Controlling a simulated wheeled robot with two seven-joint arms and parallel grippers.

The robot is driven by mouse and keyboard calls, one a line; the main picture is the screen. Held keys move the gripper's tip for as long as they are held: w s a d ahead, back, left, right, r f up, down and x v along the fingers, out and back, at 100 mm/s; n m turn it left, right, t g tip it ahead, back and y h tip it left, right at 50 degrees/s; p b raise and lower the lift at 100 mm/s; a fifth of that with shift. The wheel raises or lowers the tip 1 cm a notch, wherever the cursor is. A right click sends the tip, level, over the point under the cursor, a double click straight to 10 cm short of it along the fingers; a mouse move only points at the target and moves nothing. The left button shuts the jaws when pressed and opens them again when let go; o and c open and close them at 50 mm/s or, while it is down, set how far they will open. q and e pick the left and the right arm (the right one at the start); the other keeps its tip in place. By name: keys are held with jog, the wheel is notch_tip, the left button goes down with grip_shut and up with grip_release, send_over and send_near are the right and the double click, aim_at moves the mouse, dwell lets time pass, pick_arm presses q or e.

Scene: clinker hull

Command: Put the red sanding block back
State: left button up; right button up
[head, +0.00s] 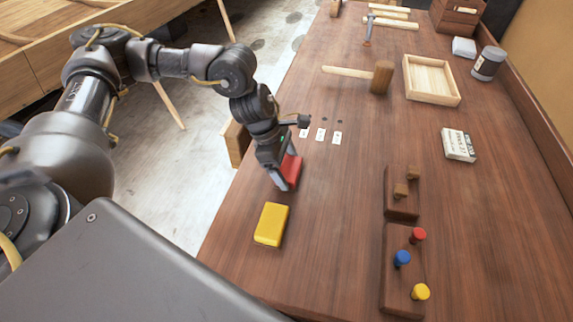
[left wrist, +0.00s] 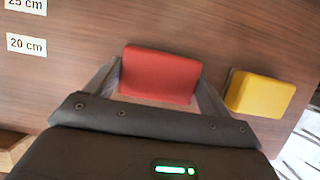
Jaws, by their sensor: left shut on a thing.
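The red sanding block (head: 291,172) is between the fingers of my left gripper (head: 281,178), above the left part of the bench. In the left wrist view the red block (left wrist: 160,73) sits between both fingertips of the left gripper (left wrist: 158,85), which is shut on it. A yellow block (head: 271,224) lies flat on the bench nearer to me; the left wrist view shows it (left wrist: 260,94) just right of the gripper. I cannot tell whether the red block touches the bench. My right gripper is not in view.
Small white labels (head: 320,134) lie just beyond the gripper. Wooden holders with coloured pegs (head: 405,255) stand to the right. A mallet (head: 380,77), a shallow wooden tray (head: 431,98), a small box (head: 458,145) and a jar (head: 488,64) stand farther back. The middle bench is clear.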

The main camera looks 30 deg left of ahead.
pick_arm(q)
jog(key=o, duration=0.9)
jog(key=shift+f, duration=0.1)
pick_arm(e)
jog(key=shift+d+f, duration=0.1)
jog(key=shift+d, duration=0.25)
pick_arm(q)
jog(key=shift+r+p, duration=0.25)
jog(key=shift+p, duration=0.05)
jog(key=b+v, duration=0.1)
jog(key=v, duration=1.1)
jog(key=shift+a+b, duration=0.1)
jog(key=shift+b, duration=0.2)
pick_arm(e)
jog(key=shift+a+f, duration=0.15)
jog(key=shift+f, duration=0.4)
